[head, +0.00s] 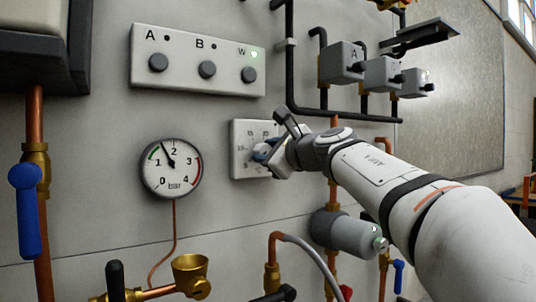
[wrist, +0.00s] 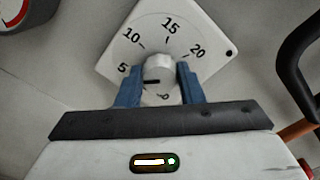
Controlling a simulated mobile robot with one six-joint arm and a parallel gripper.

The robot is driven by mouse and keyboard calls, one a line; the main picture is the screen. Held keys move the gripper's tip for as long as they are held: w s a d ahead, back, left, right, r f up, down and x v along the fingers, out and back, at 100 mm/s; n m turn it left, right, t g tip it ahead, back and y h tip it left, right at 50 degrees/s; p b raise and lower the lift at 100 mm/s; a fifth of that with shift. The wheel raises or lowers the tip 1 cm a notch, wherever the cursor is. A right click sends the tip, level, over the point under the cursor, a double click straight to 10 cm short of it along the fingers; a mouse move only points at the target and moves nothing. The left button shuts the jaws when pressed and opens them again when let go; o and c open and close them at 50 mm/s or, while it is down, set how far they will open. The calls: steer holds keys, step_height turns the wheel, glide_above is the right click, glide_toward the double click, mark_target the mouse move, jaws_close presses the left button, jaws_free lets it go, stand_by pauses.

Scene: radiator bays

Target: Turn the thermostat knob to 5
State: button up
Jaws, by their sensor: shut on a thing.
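The thermostat is a white square plate (head: 241,168) on the wall, left of my gripper in the head view; it also shows in the wrist view (wrist: 205,28). Its dial numbers 5, 10, 15 and 20 are readable; a mark below the knob is partly hidden. The pale round knob (wrist: 159,65) has a short dark line pointing left, toward the side of the 5; I cannot tell whether it lines up exactly. My gripper (wrist: 158,80) is shut on the knob, one blue finger on each side. In the head view my gripper (head: 264,152) covers most of the knob.
A pressure gauge (head: 171,168) is left of the thermostat. A panel with buttons A, B and W (head: 198,62) is above left, its W light green. Black pipes (head: 289,75) run above right. A grey cylinder (head: 345,233) and copper pipes are below my arm.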

steer(key=shift+f, duration=0.1)
stand_by(0.3)
steer(key=o, duration=1)
steer(key=v, duration=0.7)
steer(key=shift+s+d, duration=0.25)
steer(key=shift+s, duration=0.05)
